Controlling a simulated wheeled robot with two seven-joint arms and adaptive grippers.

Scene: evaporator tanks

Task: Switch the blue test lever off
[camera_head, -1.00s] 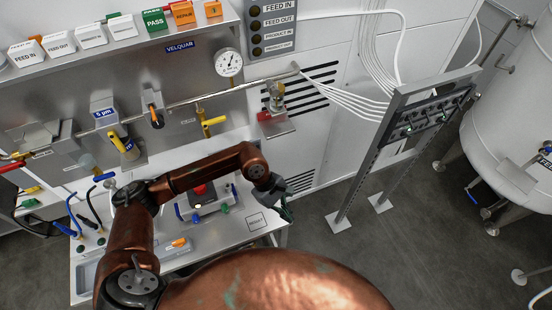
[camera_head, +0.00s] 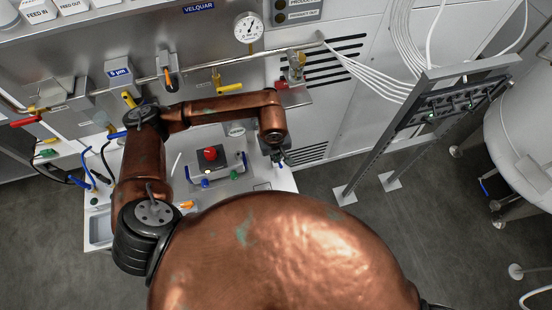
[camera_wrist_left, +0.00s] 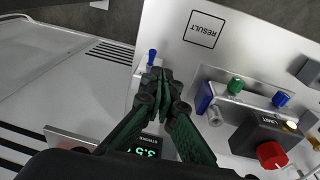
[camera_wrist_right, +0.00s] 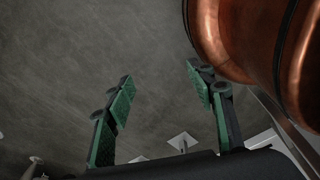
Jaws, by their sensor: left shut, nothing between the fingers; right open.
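A small blue lever (camera_wrist_left: 151,57) stands upright on the white bench top, in the left wrist view just beyond my left gripper (camera_wrist_left: 158,76). The left gripper's fingers are shut together and empty, with the tips close to the lever. I cannot tell whether they touch it. In the head view my left gripper (camera_head: 280,159) hangs over the right part of the bench, and the lever cannot be made out there. My right gripper (camera_wrist_right: 162,88) is open and empty above the grey floor in the right wrist view.
A digital readout (camera_wrist_left: 148,147) lies under the left fingers. A box with a red button (camera_wrist_left: 272,155) and blue and green knobs stands beside them. A RESULT square (camera_wrist_left: 201,28) is printed on the bench. A grey rack (camera_head: 440,108) stands at right, with open floor around it.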

